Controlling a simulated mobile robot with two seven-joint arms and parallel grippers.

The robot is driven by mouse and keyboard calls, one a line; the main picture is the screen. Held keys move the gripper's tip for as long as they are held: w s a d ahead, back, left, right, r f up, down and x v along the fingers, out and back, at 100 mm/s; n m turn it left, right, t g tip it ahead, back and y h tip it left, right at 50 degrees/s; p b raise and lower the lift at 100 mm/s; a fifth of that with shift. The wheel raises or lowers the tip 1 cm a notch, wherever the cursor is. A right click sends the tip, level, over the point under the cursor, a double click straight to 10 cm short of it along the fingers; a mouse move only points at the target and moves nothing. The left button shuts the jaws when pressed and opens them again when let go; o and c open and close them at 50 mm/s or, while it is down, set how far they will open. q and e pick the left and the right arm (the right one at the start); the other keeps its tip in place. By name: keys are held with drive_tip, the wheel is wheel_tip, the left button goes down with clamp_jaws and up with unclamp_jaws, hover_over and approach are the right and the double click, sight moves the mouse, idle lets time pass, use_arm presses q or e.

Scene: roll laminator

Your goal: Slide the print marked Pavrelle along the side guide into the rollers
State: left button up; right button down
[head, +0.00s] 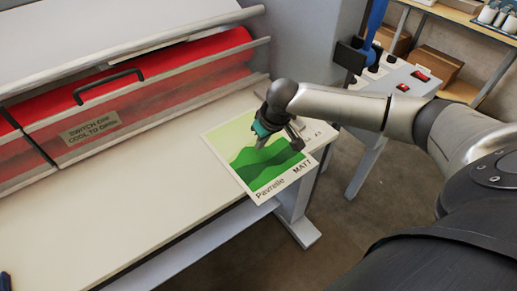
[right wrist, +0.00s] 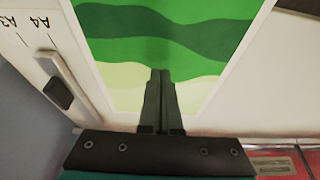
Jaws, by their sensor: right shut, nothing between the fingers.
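The print marked Pavrelle (head: 242,176), with green hills and the word MATT, lies at the right end of the feed table, its near corner over the front edge. My right gripper (head: 259,146) is shut and empty, pointing down over the print's far part. In the right wrist view its closed fingertips (right wrist: 161,74) are over the green and pale areas; contact cannot be told. The side guide (right wrist: 80,88), a light bar with a dark knob, is beside the print's edge, angled to it and close near one corner. The rollers are hidden behind the red cover (head: 180,80).
The feed table (head: 110,222) is bare left of the print. A3 and A4 size marks (right wrist: 25,30) lie beyond the guide. A control panel (head: 400,80) with red switches stands at the right. The cover has a dark handle (head: 110,82).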

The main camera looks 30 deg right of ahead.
sight(272, 145)
drive_tip(key=shift+f+b, duration=0.3)
drive_tip(key=shift+f, duration=0.45)
drive_tip(key=shift+f+p, duration=0.1)
drive_tip(key=shift+p, duration=0.35)
idle(1.1)
drive_tip(key=shift+s, duration=0.1)
drive_tip(key=shift+d+p, duration=0.45)
drive_tip(key=shift+d, duration=1.6)
drive_tip(key=shift+d+p, duration=0.15)
drive_tip(key=shift+p, duration=0.3)
